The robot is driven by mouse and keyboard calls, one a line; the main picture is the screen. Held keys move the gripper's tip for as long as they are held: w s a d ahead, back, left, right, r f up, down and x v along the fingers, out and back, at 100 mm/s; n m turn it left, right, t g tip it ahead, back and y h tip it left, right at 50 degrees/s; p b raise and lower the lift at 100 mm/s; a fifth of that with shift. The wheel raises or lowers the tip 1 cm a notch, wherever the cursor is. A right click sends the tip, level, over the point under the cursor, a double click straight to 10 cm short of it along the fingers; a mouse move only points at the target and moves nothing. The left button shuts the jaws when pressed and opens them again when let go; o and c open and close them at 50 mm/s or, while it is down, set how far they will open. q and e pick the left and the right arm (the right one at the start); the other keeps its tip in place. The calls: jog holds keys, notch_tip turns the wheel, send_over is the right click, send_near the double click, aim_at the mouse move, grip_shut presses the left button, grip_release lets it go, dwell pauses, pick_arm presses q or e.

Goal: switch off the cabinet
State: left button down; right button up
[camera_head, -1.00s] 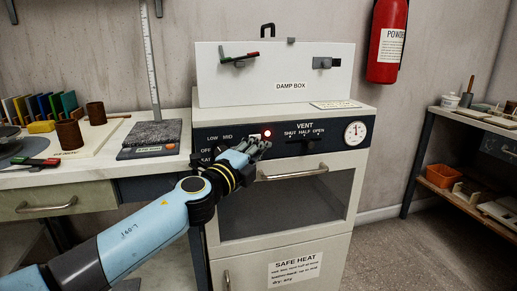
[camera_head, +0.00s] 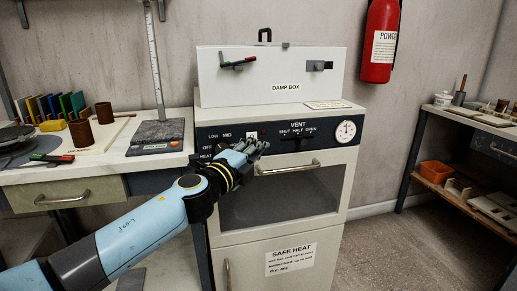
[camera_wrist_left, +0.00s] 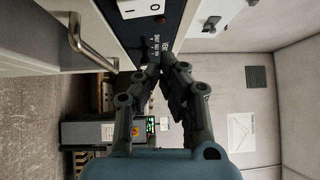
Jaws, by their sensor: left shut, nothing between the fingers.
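The cabinet (camera_head: 222,226) is a cream drying cabinet with a dark control panel (camera_head: 359,122) and a glazed door. A white rocker switch (camera_head: 252,134) sits on the panel, just above my left gripper; it also shows at the top of the left wrist view (camera_wrist_left: 138,8), marked I and O. The small lamp (camera_wrist_left: 160,19) beside it is dark. My left gripper (camera_head: 262,147) is shut and empty, its fingertips in front of the panel just below the switch. Whether they touch the panel is unclear. My arm hides part of the left knobs' area. My right gripper is not in view.
A metal door handle (camera_head: 288,168) juts out just below my gripper. A damp box (camera_head: 215,82) stands on the cabinet. A bench with a height gauge (camera_head: 155,65) is at left. A red fire extinguisher (camera_head: 380,40) hangs on the wall. A shelf is at right.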

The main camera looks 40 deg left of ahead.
pick_arm(q)
jog(key=s+b, duration=0.1)
jog(key=s, duration=0.7)
jog(key=shift+s+d+r, duration=0.15)
jog(key=shift+s+r, duration=0.05)
jog(key=shift+s, duration=0.05)
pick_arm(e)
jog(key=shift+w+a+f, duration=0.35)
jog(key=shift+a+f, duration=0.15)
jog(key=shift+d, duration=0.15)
